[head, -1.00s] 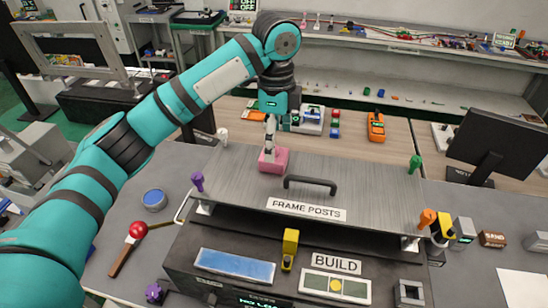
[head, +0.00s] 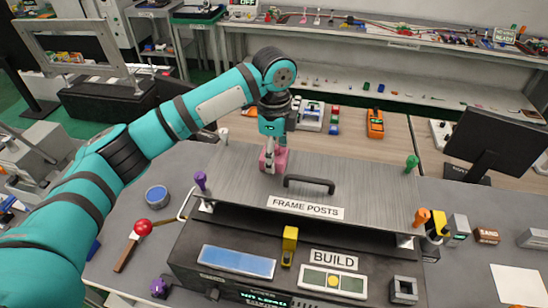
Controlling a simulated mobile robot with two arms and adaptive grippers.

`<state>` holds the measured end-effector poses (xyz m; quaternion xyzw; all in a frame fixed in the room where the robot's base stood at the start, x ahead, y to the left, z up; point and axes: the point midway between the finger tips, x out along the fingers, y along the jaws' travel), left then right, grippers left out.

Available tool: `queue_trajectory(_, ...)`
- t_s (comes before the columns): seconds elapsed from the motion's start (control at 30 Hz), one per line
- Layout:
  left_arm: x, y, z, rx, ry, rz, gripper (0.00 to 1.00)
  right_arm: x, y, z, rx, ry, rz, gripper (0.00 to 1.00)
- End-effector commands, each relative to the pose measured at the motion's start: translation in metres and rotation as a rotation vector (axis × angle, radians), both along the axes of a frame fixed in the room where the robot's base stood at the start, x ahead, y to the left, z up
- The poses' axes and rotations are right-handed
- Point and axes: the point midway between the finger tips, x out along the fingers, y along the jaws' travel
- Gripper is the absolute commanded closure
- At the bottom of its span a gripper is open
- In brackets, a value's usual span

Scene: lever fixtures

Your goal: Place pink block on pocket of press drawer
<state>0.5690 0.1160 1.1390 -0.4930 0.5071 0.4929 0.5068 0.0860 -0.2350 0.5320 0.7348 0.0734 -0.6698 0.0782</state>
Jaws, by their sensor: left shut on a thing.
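The pink block (head: 281,160) is at the back of the grey top plate (head: 240,172) of a dark press-like unit, left of the plate's black handle. My left gripper (head: 271,158) points down and is shut on the block, its fingers covering part of it. Whether the block still touches the plate cannot be told. A grey square piece with a dark square recess (head: 404,290) sits at the unit's front right. I cannot tell which part is the press drawer's pocket. My right gripper is not in view.
Purple (head: 200,180), green (head: 411,163), orange (head: 422,217) and white (head: 223,135) posts stand at the plate's corners. A black handle (head: 309,184) rises from it. A yellow lever (head: 289,245) stands in front. A red-knobbed lever (head: 142,227) lies left; a monitor stands right.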

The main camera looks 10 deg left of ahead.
Motion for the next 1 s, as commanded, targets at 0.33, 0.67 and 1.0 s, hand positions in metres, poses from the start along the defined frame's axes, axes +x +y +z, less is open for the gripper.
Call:
queue_trajectory(0.33,0.0,0.0,0.001,-0.001,-0.002,0.0,0.93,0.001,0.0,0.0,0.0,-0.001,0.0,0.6)
queue_trajectory(0.67,0.001,-0.001,0.011,-0.001,-0.005,0.0,0.93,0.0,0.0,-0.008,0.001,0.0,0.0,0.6)
queue_trajectory(1.0,-0.035,0.007,0.037,0.0,-0.006,-0.004,0.93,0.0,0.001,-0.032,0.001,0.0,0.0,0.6)
